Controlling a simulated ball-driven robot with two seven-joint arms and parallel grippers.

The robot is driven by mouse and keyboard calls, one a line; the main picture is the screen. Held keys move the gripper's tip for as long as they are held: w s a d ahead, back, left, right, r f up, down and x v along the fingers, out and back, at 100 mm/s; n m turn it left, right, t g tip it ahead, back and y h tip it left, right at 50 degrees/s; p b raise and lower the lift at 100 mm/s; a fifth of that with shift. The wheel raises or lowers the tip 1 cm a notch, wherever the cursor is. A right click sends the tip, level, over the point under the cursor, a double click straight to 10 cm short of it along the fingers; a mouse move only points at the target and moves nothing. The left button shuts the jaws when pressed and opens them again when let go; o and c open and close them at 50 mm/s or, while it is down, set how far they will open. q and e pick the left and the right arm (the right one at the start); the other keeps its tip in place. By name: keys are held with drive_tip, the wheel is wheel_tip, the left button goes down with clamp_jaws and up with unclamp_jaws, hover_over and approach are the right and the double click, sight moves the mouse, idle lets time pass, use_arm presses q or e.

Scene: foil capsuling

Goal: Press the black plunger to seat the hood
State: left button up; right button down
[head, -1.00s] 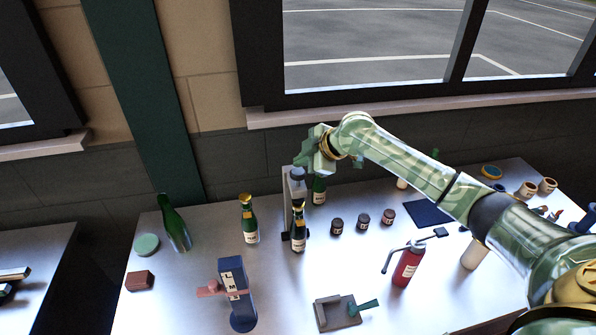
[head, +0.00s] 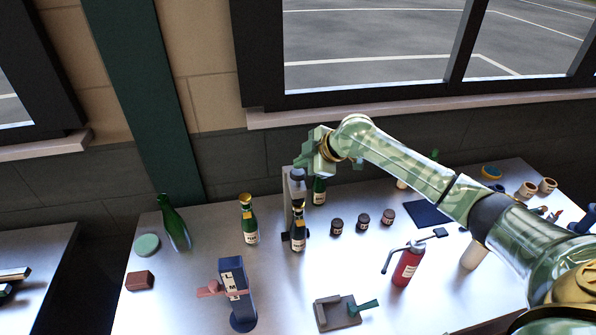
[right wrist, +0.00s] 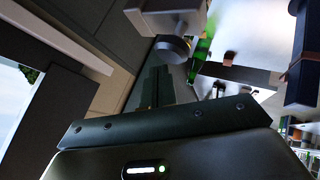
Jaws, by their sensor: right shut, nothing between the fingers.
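The press stand (head: 287,205) is a slim grey upright near the back of the table. At its top is a round, dark-capped plunger (head: 297,174), and it shows in the right wrist view as a dark cylinder (right wrist: 172,50) on a grey block. A dark green bottle (head: 298,238) with a gold neck stands upright below the plunger. My right gripper (head: 302,164) is shut and empty, just above the plunger; I cannot tell whether it touches. Its dark fingers (right wrist: 156,88) point toward the plunger in the wrist view. How the hood sits is too small to tell. My left gripper is out of view.
A gold-necked bottle (head: 249,222) stands left of the press, and another bottle (head: 319,190) behind it. Several small dark jars (head: 363,221) stand to the right. A red extinguisher-like bottle (head: 407,266) and a blue stand (head: 236,290) are nearer.

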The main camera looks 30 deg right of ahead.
sight(301, 174)
drive_tip(key=shift+f+b, duration=0.45)
drive_tip(key=shift+f, duration=0.75)
idle(0.9)
drive_tip(key=shift+s+a+f, duration=0.1)
drive_tip(key=shift+s+f, duration=0.2)
drive_tip(key=shift+f, duration=0.3)
idle(0.5)
drive_tip(key=shift+r, duration=0.1)
drive_tip(key=shift+w+r+p, duration=0.25)
drive_tip(key=shift+r+p, duration=1.1)
drive_tip(key=shift+r, duration=0.15)
drive_tip(key=shift+w, duration=0.1)
wheel_tip(301, 174, up, 5)
drive_tip(key=p, duration=0.5)
drive_tip(key=shift+r, duration=0.2)
drive_tip(key=shift+f, duration=0.1)
